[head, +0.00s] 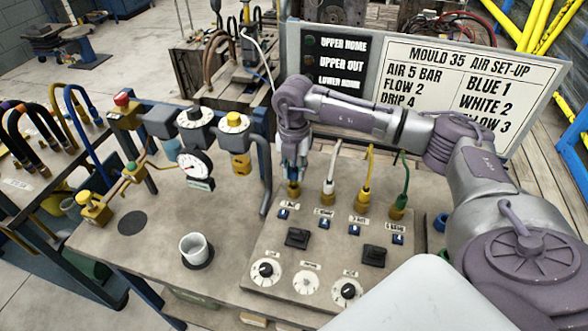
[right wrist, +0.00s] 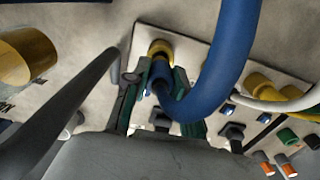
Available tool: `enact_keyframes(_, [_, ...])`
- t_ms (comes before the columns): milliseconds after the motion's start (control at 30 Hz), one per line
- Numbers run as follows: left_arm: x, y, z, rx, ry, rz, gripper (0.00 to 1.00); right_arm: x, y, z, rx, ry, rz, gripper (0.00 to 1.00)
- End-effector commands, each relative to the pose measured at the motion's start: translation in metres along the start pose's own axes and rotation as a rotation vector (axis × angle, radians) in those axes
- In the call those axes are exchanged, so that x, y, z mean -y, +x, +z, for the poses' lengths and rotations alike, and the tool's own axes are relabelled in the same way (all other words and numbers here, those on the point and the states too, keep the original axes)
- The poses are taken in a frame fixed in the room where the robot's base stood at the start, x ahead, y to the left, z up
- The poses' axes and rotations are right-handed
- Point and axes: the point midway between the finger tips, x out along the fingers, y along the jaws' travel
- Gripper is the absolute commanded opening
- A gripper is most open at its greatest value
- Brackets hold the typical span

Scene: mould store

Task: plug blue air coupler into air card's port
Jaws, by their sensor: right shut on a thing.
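My right gripper (head: 292,177) points down at the leftmost brass port (head: 294,190) of the sloped panel. In the right wrist view its fingers (right wrist: 155,90) are closed around the blue air coupler (right wrist: 160,84), whose thick blue hose (right wrist: 222,75) curves up and to the right. The coupler's end is at the brass ring of the port (right wrist: 160,48); I cannot tell whether it is seated in it. The air card (head: 468,82) stands behind the panel and reads BLUE 1, WHITE 2 and a partly hidden third line ending in 3. My left gripper is not in view.
White (head: 328,185), yellow (head: 361,187) and green (head: 400,198) hoses stand in the ports to the right. A grey pipe (head: 266,180) rises close to the left of my gripper. A gauge (head: 195,165), valves and a white cup (head: 195,247) are further left.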

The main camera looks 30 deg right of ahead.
Motion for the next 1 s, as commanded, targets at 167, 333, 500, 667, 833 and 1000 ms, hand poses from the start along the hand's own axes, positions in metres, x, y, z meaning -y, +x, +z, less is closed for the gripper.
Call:
enact_keyframes(167, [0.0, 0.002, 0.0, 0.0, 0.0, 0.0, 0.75, 0.0, 0.002, 0.0, 0.0, 0.0, 0.0, 0.0])
enact_keyframes(333, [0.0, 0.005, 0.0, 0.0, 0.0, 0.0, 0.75, 0.0, 0.007, 0.0, 0.0, 0.0, 0.0, 0.0])
enact_keyframes(500, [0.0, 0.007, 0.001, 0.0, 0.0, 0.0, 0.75, 0.0, 0.01, 0.0, 0.0, 0.0, 0.001, 0.0])
enact_keyframes(667, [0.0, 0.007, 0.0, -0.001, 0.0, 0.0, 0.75, 0.0, 0.01, 0.0, 0.0, 0.0, 0.001, 0.0])
enact_keyframes(833, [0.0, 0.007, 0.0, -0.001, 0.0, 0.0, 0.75, 0.0, 0.01, 0.0, 0.0, 0.0, 0.001, 0.0])
enact_keyframes(1000, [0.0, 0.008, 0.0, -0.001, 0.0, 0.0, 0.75, 0.0, 0.011, 0.0, 0.0, 0.0, 0.0, 0.0])
